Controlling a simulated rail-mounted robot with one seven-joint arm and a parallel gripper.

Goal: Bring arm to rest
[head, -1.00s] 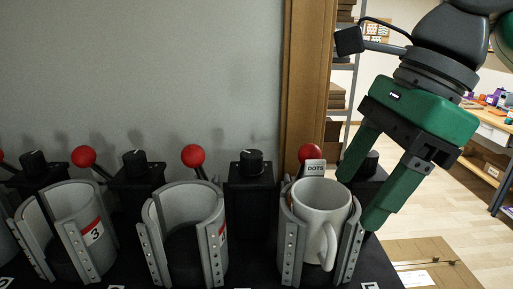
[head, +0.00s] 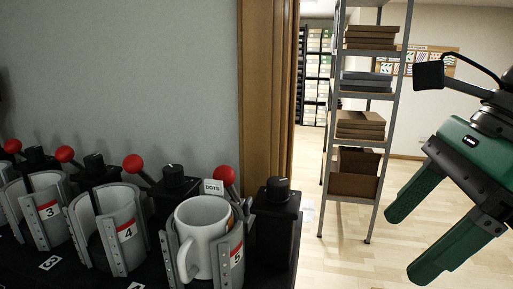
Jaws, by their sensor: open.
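My gripper (head: 418,243) is at the right side of the head view, with its two green fingers spread apart and nothing between them. It hangs over the open floor, to the right of the presses and clear of them. A white mug (head: 201,238) stands upright in the press numbered 5 (head: 236,262), its handle facing front left. A small DOTS tag (head: 213,187) shows just behind the mug, by a red-knobbed lever (head: 223,176).
The presses numbered 4 (head: 126,232) and 3 (head: 48,212) stand to the left, with no mug seen in them. A black box with a dial (head: 277,225) is right of press 5. Shelves with cardboard boxes (head: 355,185) stand behind. The floor between is clear.

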